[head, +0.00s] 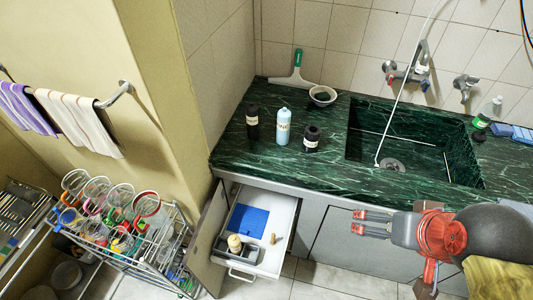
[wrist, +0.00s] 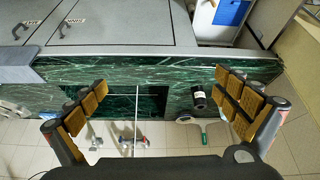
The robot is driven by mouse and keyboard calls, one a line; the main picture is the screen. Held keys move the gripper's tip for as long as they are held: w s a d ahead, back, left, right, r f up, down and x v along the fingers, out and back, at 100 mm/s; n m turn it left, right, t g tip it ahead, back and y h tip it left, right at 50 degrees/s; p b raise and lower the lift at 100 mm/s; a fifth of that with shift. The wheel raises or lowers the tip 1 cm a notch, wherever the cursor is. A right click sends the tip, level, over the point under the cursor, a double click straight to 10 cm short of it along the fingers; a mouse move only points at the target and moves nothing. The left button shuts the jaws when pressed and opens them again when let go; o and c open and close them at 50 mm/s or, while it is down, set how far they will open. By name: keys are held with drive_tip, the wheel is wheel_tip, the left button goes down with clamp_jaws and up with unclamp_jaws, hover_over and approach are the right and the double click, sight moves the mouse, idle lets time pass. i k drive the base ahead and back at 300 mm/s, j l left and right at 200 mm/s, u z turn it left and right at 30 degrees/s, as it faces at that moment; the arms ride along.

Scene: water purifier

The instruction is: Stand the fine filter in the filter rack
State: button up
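A tall black canister (head: 252,121), a light-blue canister (head: 283,125) and a short black canister (head: 312,138) stand upright on the green counter. Their labels are too small to read, so I cannot tell which is the fine filter. A dark canister also shows in the wrist view (wrist: 199,98), near the right finger. The open drawer (head: 285,225) holds a grey divided holder (head: 245,255) with a beige cylinder (head: 234,242) at it; I cannot tell whether this is the filter rack. My gripper (head: 357,221) is open and empty, in front of the counter, right of the drawer.
The drawer also holds a blue mat (head: 248,218) and a small brown piece (head: 273,239). The sink (head: 415,140) lies right. A wire rack of cups (head: 125,240) stands left.

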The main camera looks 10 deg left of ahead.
sight(264, 258)
drive_tip(key=u, duration=1.6)
